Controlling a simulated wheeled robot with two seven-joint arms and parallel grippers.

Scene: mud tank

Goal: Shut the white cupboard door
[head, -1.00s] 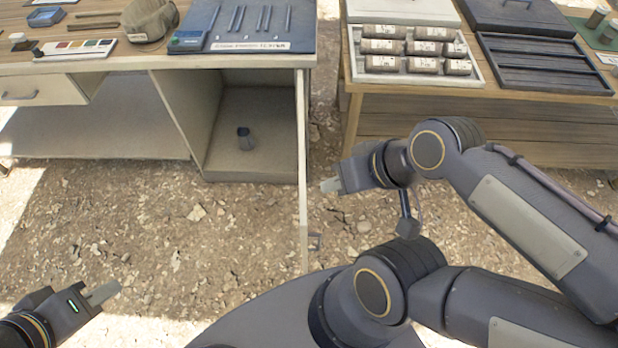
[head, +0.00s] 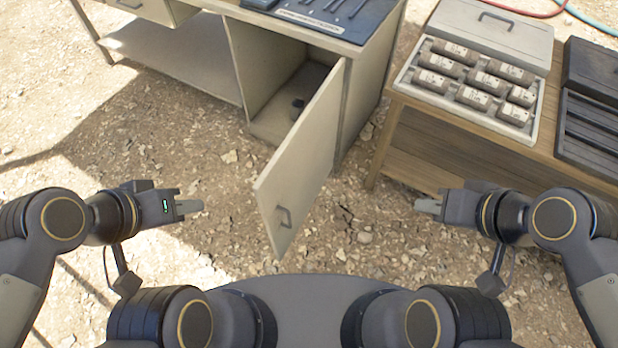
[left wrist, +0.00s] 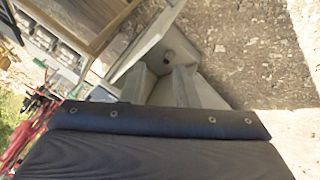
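The white cupboard door (head: 303,150) stands wide open in the head view, swung out from the right side of the desk's cupboard (head: 262,80). Its dark bar handle (head: 284,216) is near the lower free corner. A small dark cup (head: 297,103) stands inside the cupboard. The open door (left wrist: 146,44) also shows in the left wrist view. My left gripper (head: 190,206) is left of the door and apart from it, empty. My right gripper (head: 428,206) is right of the door, also apart and empty. Both are seen side-on, so their finger gaps are hidden.
A wooden table (head: 420,115) with a tray of labelled blocks (head: 408,78) stands right of the desk, with a narrow gap between. A dark slotted case (head: 585,125) lies on it. Stony ground (head: 130,150) is clear left of the door.

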